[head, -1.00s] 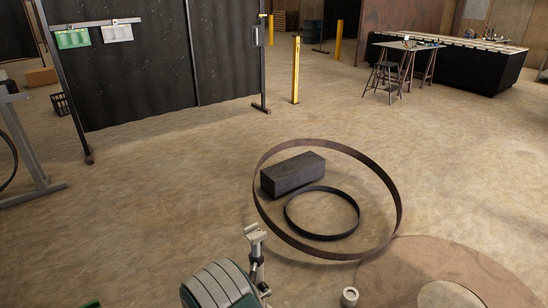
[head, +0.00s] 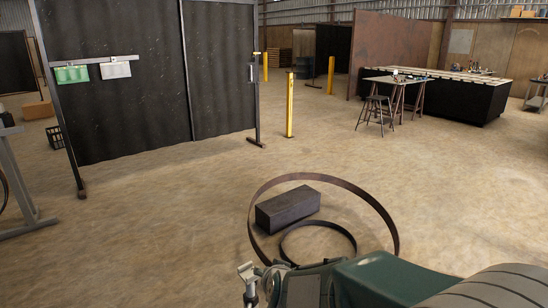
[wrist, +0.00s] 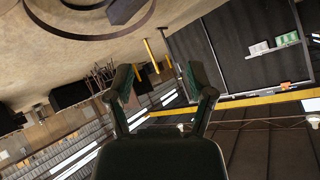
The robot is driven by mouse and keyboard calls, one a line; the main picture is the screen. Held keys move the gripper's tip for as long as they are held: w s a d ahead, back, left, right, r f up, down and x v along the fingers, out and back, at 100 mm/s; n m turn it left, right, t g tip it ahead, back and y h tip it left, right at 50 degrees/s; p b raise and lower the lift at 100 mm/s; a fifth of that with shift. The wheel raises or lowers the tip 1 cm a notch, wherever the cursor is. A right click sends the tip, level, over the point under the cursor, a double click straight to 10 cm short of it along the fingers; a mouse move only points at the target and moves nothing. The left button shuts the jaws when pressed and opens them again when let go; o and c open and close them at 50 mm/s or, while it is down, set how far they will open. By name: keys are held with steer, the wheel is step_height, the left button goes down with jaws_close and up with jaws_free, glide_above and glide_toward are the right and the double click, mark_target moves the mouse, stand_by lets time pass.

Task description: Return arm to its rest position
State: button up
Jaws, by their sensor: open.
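My gripper shows in the wrist view (wrist: 160,78) with its two dark fingers apart and nothing between them. It points out over the hall, clear of the steel parts. In the head view my green and grey arm fills the lower right, and I cannot make out the fingers there. A large brown steel ring (head: 388,218) lies on the floor ahead. Inside it are a dark rectangular block (head: 288,208) and a smaller dark ring (head: 318,223). My arm hides the near side of both rings. The wrist picture is upside down, and the block (wrist: 122,11) shows at its top.
A dark curtain screen (head: 130,90) stands at the left, with a grey frame (head: 22,180) nearer me. A yellow post (head: 289,105) is beyond the rings. A stool (head: 374,112) and a long black bench (head: 460,100) stand at back right. The floor between is clear.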

steer(key=s+d+r+g+h, duration=0.1)
steer(key=s+d+r, duration=0.2)
steer(key=s+d, duration=0.2)
steer(key=s+d+r+n+g+h, duration=0.1)
steer(key=s+d+r+g, duration=0.1)
steer(key=s+d, duration=0.4)
steer(key=s+d+r+n+g, duration=0.1)
steer(key=s+d+r, duration=0.3)
steer(key=s, duration=1)
steer(key=shift+d+r+g+h, duration=0.3)
steer(key=shift+d+h, duration=0.1)
steer(key=shift+d, duration=0.4)
